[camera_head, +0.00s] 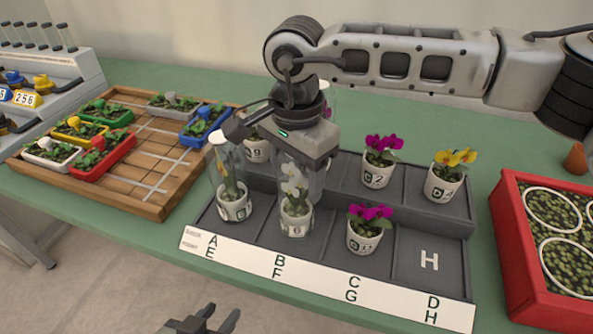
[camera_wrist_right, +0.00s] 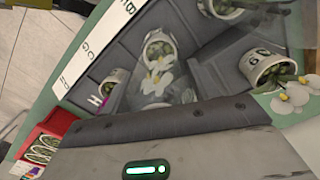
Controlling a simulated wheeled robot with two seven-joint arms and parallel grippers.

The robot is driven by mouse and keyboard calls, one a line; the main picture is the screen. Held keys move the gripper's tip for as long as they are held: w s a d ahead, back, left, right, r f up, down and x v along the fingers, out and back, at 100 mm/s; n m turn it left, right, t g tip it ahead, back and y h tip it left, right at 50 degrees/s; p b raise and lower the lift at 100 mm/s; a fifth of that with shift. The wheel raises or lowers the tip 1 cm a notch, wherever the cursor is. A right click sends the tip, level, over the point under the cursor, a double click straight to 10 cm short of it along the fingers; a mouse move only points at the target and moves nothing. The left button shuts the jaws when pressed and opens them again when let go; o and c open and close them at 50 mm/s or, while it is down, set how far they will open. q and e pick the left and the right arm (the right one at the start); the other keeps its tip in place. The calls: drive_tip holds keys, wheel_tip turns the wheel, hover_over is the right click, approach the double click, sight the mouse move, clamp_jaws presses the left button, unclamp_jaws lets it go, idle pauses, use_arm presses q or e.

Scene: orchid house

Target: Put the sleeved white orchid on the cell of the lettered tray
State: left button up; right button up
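The sleeved white orchid (camera_head: 295,188) stands upright in a numbered white pot on cell F of the dark grey lettered tray (camera_head: 428,240), inside a clear sleeve. In the right wrist view white blooms (camera_wrist_right: 157,78) show in front of a pot below the gripper. My right gripper (camera_head: 301,160) reaches down from above, close over the sleeved white orchid; its fingertips are not clear, so I cannot tell whether it grips the sleeve. My left gripper (camera_head: 208,320) looks open and empty at the bottom edge, in front of the bench. Cell H is bare.
Another sleeved orchid (camera_head: 232,190) stands on cell E. Magenta orchids (camera_head: 378,162) (camera_head: 367,228) and a yellow one (camera_head: 446,175) stand on other cells. A red crate (camera_head: 510,240) is at right. A wooden tray (camera_head: 150,190) with coloured planters is at left.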

drive_tip(key=shift+o, duration=1.1)
drive_tip(key=shift+r, duration=0.1)
drive_tip(key=shift+r+p, duration=0.25)
drive_tip(key=shift+p, duration=0.05)
wheel_tip(320, 180, up, 10)
drive_tip(key=shift+r+b, duration=0.25)
drive_tip(key=shift+b, duration=0.25)
drive_tip(key=shift+r, duration=0.65)
